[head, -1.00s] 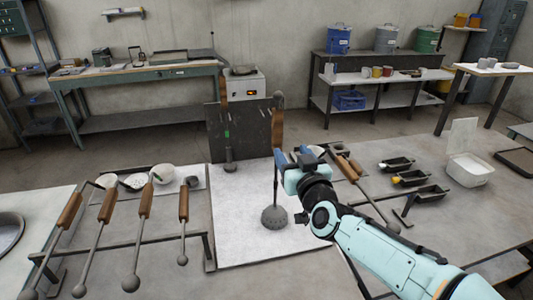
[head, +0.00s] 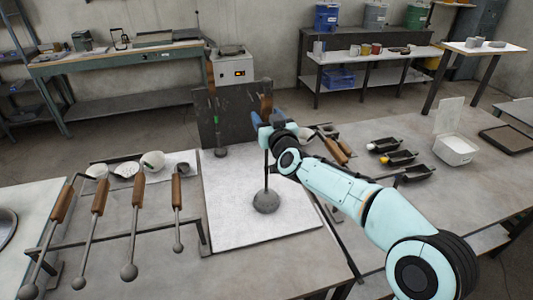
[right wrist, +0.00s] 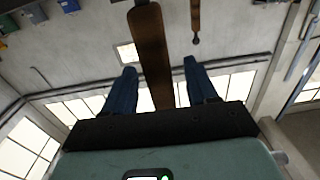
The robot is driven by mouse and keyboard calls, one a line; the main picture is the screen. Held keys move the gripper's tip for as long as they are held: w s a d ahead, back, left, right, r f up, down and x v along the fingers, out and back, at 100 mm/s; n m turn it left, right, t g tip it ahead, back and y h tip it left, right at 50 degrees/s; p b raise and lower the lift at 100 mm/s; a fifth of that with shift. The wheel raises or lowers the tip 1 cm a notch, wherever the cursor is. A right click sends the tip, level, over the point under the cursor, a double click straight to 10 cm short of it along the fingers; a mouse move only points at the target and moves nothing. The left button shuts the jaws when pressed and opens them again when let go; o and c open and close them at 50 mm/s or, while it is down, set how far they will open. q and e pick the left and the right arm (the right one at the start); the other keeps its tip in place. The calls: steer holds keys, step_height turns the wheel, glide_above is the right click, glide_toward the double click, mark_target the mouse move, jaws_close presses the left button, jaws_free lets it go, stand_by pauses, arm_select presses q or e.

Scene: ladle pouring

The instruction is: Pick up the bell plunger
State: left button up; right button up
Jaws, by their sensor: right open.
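The bell plunger has a dark, rounded bell head (head: 265,201) resting on the white mat (head: 225,225) in the head view. Its thin shaft rises upright to a brown wooden handle (head: 266,104). My right gripper (head: 268,117) is at the lower part of the handle and hides some of it. In the right wrist view the wooden handle (right wrist: 150,50) stands between the two open blue fingers, with a visible gap on each side. My left gripper is not in view.
A second wooden-handled tool (head: 221,151) stands by a dark upright panel (head: 238,118) behind the mat. Several ladles hang on a rack (head: 110,240) at left. Small dark moulds (head: 398,158) and a white box (head: 456,150) lie at right. The mat's front is clear.

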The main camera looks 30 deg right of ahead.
steer(key=x, duration=0.3)
steer(key=shift+p, duration=0.4)
steer(key=shift+s, duration=0.15)
steer(key=shift+c, duration=1.3)
jaws_close()
steer(key=shift+r, duration=0.1)
